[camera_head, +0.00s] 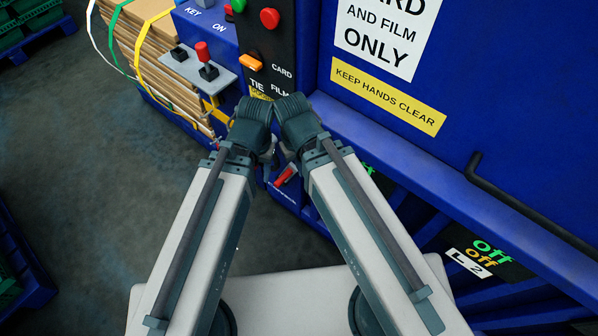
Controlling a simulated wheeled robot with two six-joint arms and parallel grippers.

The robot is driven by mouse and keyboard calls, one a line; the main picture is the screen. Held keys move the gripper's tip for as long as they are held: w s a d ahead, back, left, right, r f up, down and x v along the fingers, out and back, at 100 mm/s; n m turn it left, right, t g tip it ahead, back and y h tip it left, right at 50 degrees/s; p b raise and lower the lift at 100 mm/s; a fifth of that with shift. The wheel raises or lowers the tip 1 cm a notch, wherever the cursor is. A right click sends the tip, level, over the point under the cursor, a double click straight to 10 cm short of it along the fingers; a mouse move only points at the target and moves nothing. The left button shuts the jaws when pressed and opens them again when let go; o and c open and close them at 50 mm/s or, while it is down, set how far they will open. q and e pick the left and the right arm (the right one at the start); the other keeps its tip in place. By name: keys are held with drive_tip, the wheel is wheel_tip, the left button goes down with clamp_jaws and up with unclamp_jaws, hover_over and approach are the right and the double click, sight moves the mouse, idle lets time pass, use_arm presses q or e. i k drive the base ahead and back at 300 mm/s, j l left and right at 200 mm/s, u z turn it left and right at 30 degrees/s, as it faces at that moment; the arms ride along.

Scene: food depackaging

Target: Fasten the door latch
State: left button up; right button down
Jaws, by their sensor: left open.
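A red handle (286,175), which looks like the door latch, sits low on the front of the blue machine between my two wrists. Its mounting is partly hidden. My left gripper (268,158) is open, beside the red handle and just left of it. My wrist covers most of it, and I cannot tell whether it touches the handle. My right arm reaches to the same spot from the right, and its wrist hides its fingers. The blue door (375,110) with the yellow "KEEP HANDS CLEAR" label fills the upper right.
A control panel (262,45) with red, green and orange buttons and a red-topped lever (202,52) stands just beyond my wrists. Strapped cardboard (150,60) is at the upper left. A black bar (520,205) runs along the machine at right.

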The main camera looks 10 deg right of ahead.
sight(282, 179)
drive_tip(key=k+j, duration=0.1)
drive_tip(key=j, duration=0.4)
drive_tip(key=k+j, duration=0.15)
drive_tip(key=j, duration=0.4)
drive_tip(key=k+j+u, duration=0.1)
drive_tip(key=j, duration=0.4)
drive_tip(key=k+j, duration=0.1)
drive_tip(key=j, duration=0.4)
